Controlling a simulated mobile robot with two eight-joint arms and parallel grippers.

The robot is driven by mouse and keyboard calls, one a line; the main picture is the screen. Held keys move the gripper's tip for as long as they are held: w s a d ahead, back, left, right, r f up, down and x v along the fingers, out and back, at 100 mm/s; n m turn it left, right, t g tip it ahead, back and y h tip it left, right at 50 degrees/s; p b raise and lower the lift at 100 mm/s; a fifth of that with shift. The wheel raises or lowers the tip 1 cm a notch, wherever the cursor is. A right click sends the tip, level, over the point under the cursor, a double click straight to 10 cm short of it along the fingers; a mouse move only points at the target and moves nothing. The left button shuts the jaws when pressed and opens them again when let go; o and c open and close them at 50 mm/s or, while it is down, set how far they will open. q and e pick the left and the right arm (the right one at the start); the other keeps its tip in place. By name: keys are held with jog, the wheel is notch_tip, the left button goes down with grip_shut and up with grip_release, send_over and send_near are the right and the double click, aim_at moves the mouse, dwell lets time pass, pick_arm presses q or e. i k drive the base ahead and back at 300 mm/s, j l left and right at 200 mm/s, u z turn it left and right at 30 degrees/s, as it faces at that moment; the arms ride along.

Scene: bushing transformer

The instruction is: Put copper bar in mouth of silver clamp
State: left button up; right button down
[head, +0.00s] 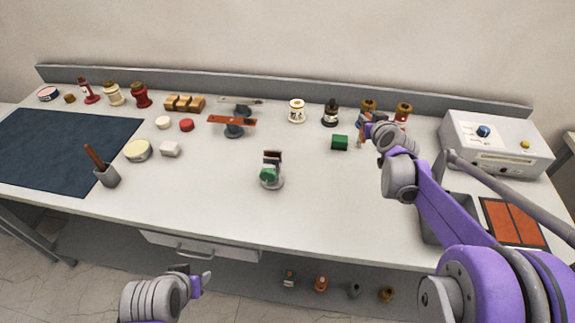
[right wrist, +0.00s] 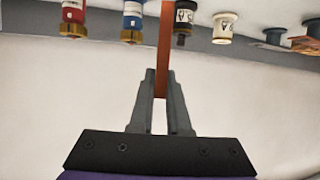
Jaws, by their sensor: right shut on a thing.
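My right gripper (right wrist: 160,100) is shut on a copper bar (right wrist: 164,50), a thin orange-brown strip that stands out past the fingertips in the right wrist view. In the head view this gripper (head: 366,133) is at the back right, above the table and in front of the bottles; the bar is hard to make out there. A silver clamp (head: 277,184) with a green knob and a dark upright mouth stands mid-table, to the left of the gripper and closer to the front. My left gripper (head: 192,280) is low in front of the table; its jaw opening is unclear.
A copper strip on a stand (head: 232,121) is at the back centre. A green block (head: 340,142), a white bottle (head: 297,111) and a black bottle (head: 331,112) stand near the right gripper. A control box (head: 498,143) is at the right. Table around the clamp is clear.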

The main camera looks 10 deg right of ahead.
aim_at(272, 164)
jog(key=l+u, duration=0.1)
jog(key=l, duration=0.8)
jog(key=i+l, duration=0.15)
jog(key=l, duration=0.25)
jog(key=i+l, duration=0.15)
jog(key=l, duration=0.2)
